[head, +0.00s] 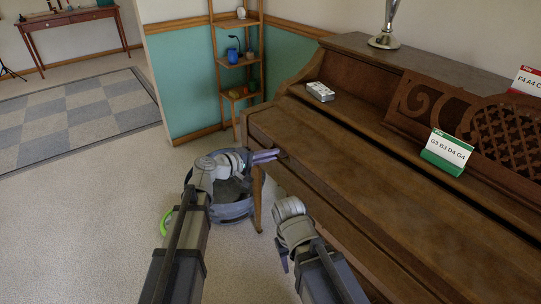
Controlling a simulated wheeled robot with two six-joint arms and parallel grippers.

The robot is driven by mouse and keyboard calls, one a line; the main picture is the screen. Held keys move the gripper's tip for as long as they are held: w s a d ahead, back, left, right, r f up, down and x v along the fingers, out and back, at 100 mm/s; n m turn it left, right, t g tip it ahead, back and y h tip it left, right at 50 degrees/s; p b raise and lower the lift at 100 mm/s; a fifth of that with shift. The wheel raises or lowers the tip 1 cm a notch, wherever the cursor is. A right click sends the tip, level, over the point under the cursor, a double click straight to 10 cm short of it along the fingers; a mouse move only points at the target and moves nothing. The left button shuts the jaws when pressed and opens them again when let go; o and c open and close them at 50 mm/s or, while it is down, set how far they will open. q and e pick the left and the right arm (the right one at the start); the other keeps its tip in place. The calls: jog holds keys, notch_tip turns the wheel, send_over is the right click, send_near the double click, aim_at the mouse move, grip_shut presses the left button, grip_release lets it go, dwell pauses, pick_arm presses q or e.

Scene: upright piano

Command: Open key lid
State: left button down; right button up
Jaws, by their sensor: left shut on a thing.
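The upright piano's brown wooden key lid (350,175) lies closed over the keys, and no keys show. My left gripper (277,155) is at the lid's front edge near its left end. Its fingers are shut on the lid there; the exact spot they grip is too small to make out. My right gripper (283,262) hangs low in front of the piano, apart from the lid. Its fingers are mostly hidden by its wrist, so their opening cannot be told.
A green-edged card (447,152) stands on the piano behind the lid, and a small white box (320,91) lies at its left. A wooden shelf (238,60) stands against the wall beyond the piano. Carpet (90,215) at left is clear.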

aim_at(316, 120)
dwell(0.8)
pick_arm(q)
jog(key=w+d+r+y+p, duration=0.1)
jog(key=d+r+p, duration=0.1)
jog(key=p, duration=0.2)
jog(key=w+d+r+g+y+p, duration=0.1)
jog(key=w+d+r+p, duration=0.1)
jog(key=p, duration=0.2)
jog(key=w+d+r+g+p, duration=0.1)
jog(key=d+p, duration=0.1)
jog(key=p, duration=0.2)
jog(key=shift+w+d+r+y, duration=0.1)
jog(key=shift+w+r+y, duration=0.25)
jog(key=shift+r+y, duration=0.05)
jog(key=w+d+p, duration=0.1)
jog(key=w+d+r+g+y+p, duration=0.1)
jog(key=d+p, duration=0.1)
jog(key=w+d+y+p, duration=0.1)
jog(key=p, duration=0.1)
jog(key=shift+w+d+r+g, duration=0.15)
jog(key=shift+d+g, duration=0.1)
jog(key=shift+g, duration=0.05)
jog(key=shift+w+d+y+p, duration=0.15)
jog(key=shift+w+d+p, duration=0.15)
jog(key=shift+w+d, duration=0.25)
jog(key=shift+w+d+y+p, duration=0.15)
jog(key=shift+w+d+p, duration=0.15)
jog(key=shift+d, duration=0.4)
jog(key=shift+w+d, duration=0.45)
jog(key=shift+d, duration=0.2)
